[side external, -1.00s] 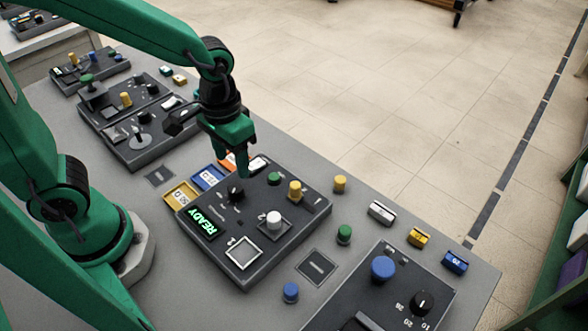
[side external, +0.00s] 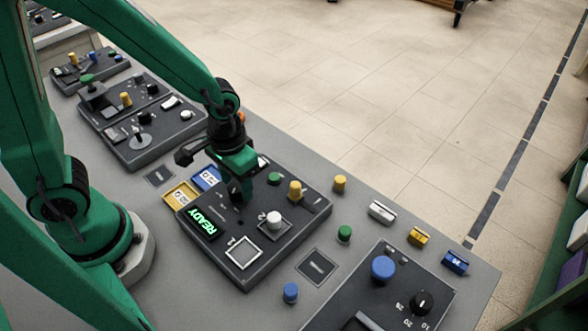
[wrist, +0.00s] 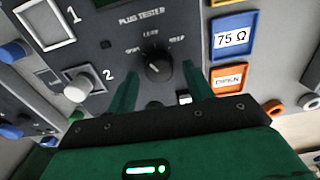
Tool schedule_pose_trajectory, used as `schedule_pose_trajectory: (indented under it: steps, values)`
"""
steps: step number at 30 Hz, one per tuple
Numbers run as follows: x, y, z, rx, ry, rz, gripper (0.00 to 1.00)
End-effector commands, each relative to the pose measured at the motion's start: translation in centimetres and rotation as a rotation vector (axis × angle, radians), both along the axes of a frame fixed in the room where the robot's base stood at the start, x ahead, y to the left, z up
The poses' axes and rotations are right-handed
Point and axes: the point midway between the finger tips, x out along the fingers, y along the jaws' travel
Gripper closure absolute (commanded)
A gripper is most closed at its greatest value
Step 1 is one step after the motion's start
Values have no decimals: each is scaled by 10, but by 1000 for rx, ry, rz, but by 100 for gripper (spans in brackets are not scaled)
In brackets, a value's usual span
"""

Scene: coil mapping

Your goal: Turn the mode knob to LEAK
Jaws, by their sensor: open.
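The black mode knob (wrist: 158,68) sits on the dark panel marked PLUG TESTER, with small labels arced above it. The middle label seems to read LEAK (wrist: 150,34), but the print is blurred. The knob's pointer direction is hard to make out. My gripper (wrist: 160,72) is open, with one green finger on each side of the knob and gaps still showing. In the side external view, my gripper (side external: 238,196) is low over the tester panel (side external: 262,262) and hides the knob. The tester's display (side external: 203,224) shows READY in green.
A white button (side external: 274,218), a yellow knob (side external: 295,190) and a green button (side external: 274,179) stand close to my gripper on the panel. Blue 75 Ω (wrist: 232,38) and orange OPEN (wrist: 230,78) trays lie beside it. Loose coloured pieces are on the table to the right.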

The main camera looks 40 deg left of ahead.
Motion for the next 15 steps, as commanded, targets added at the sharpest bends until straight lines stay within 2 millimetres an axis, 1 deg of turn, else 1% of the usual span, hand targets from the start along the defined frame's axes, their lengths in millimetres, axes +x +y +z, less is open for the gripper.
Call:
schedule_pose_trajectory:
  steps: [4, 13, 14, 15]
  values:
    - [0, 0, -6, 0, 1, 0, 48]
    - [0, 0, -7, 0, 0, 0, 48]
    - [0, 0, -7, 0, 0, 0, 50]
    - [0, 0, -7, 0, 0, 0, 58]
